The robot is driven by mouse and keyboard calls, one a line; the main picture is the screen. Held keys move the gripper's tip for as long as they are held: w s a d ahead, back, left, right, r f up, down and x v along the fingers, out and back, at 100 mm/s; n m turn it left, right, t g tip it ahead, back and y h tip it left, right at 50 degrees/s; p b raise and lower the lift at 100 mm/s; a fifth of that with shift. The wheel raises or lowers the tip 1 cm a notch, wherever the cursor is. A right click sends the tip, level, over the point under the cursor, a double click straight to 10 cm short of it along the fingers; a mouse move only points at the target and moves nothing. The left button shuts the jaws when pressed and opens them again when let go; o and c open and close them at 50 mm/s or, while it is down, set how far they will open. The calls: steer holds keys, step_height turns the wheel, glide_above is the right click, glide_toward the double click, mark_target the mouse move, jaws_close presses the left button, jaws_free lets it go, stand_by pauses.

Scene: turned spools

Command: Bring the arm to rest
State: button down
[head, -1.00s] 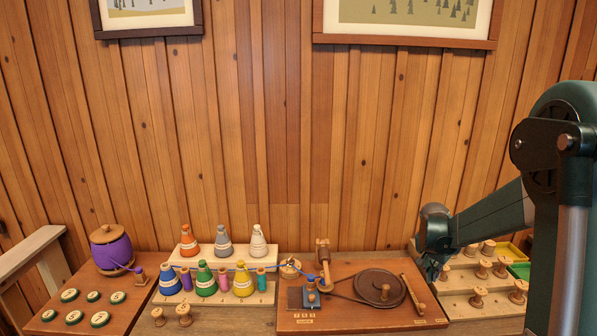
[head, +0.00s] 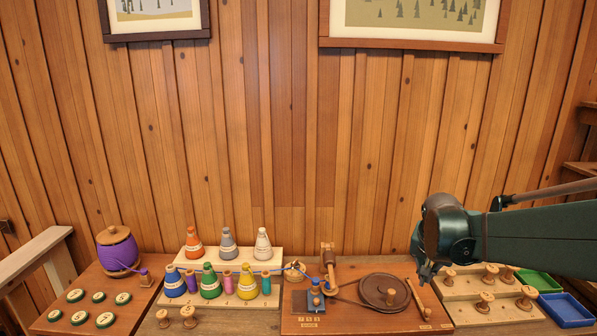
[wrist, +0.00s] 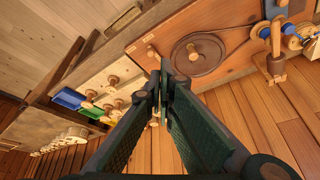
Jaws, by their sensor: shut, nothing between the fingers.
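My gripper (head: 424,276) hangs at the right of the head view, fingers pointing down, over the gap between the brown winding board (head: 350,322) and the pale spool rack (head: 462,312). In the wrist view its two dark green fingers meet at the tips (wrist: 163,80), with nothing held between them. My arm reaches in from the right edge, nearly level. How high the fingertips are above the table is hard to tell.
The board carries a dark wheel (head: 383,290) and a blue-wound spool (head: 316,296). Wooden spools (head: 487,300) stand on the rack beside a green tray (head: 540,284) and a blue tray (head: 566,310). Thread cones (head: 247,284) and a purple drum (head: 118,254) stand left.

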steer(key=s+a+n+t, duration=0.1)
steer(key=s+a+n, duration=0.1)
steer(key=s+a, duration=0.3)
steer(key=s+a+r+n+t+y, duration=0.1)
steer(key=s+a, duration=0.4)
steer(key=s, duration=0.8)
steer(key=s+a+r+n+t+y, duration=0.1)
steer(key=s+a+n, duration=0.3)
steer(key=s, duration=0.5)
steer(key=shift+s+a+r, duration=0.15)
steer(key=shift+s+a, duration=0.05)
steer(key=shift+a, duration=0.75)
steer(key=c, duration=3.1)
jaws_free()
steer(key=shift+c, duration=0.2)
